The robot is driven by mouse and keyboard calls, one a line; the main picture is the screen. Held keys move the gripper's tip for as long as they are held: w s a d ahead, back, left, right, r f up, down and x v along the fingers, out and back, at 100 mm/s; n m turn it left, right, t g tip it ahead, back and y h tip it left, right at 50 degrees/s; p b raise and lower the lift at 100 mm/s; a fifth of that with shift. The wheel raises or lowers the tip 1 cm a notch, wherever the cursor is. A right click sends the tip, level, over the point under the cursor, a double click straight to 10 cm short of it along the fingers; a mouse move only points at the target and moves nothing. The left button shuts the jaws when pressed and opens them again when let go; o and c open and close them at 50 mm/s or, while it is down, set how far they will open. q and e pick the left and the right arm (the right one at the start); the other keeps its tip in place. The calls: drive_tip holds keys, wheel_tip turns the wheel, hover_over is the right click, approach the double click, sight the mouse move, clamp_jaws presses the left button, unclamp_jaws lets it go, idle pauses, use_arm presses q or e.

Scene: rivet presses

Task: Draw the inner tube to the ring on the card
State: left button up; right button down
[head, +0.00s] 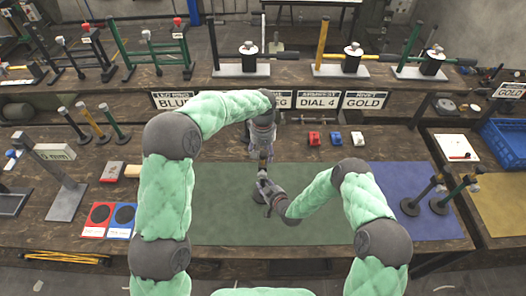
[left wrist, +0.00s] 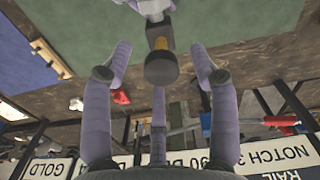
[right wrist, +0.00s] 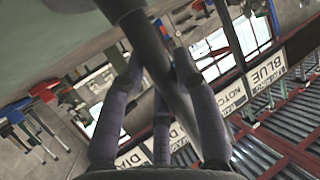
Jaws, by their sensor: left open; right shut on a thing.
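A slim stand (head: 262,166) is upright over the green mat, with a dark tube, a short yellow section and a round dark foot. In the left wrist view its dark end cap (left wrist: 162,68) and yellow section (left wrist: 157,38) show between the fingers. My left gripper (head: 262,146) is open around that top end, fingers apart from it. My right gripper (head: 266,186) is shut on the dark tube lower down; the tube (right wrist: 160,60) crosses its fingers in the right wrist view. A white card (head: 456,148) with a small red mark lies at right; I cannot make out a ring.
The green mat (head: 330,215) is mostly clear. Red, blue and white small blocks (head: 314,138) sit behind it. Two round-footed stands (head: 411,204) are on the blue mat at right. Red and blue pads (head: 100,216) lie at left. Label plates (head: 364,100) line the shelf edge.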

use_arm(q)
clamp_jaws()
wheel_tip(320, 180, up, 9)
drive_tip(key=shift+r, duration=0.1)
unclamp_jaws()
idle(0.4)
wheel_tip(320, 180, up, 12)
idle(0.5)
